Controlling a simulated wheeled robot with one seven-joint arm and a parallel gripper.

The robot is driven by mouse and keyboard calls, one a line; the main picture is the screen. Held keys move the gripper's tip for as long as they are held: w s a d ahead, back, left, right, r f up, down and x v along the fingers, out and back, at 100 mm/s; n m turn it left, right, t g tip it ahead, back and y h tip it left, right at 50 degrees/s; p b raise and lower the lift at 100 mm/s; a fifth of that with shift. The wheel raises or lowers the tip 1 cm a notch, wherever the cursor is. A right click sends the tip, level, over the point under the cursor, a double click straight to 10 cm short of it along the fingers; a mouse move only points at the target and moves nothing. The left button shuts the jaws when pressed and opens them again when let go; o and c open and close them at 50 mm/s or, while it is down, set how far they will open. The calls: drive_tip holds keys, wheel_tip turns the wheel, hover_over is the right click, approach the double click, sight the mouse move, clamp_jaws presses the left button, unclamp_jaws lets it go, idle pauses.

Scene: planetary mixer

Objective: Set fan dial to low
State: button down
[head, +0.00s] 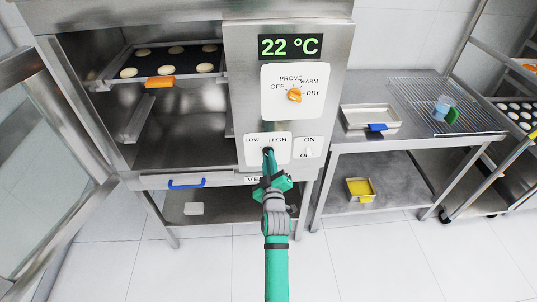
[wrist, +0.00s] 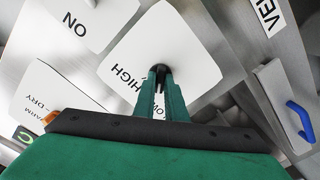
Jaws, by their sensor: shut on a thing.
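The fan dial is a small dark knob on a white plate (head: 282,152) marked LOW on the left and HIGH on the right, on the lower part of the oven's control panel. In the wrist view the dark knob (wrist: 160,68) shows between my fingertips, with the word HIGH beside it. My green gripper (head: 268,153) reaches up to the plate from below; in the wrist view its fingers (wrist: 161,75) are closed on the knob. The fingers cover most of the knob, so I cannot tell where its pointer stands.
An ON switch plate (head: 308,147) is just right. The oven door (head: 55,150) hangs open at left. A steel table (head: 400,140) stands at right.

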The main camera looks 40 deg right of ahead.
drive_tip(key=n, duration=0.4)
drive_tip(key=shift+d, duration=0.1)
drive_tip(key=c, duration=1.7)
unclamp_jaws()
drive_tip(key=shift+s, duration=0.15)
drive_tip(key=shift+v, duration=3.45)
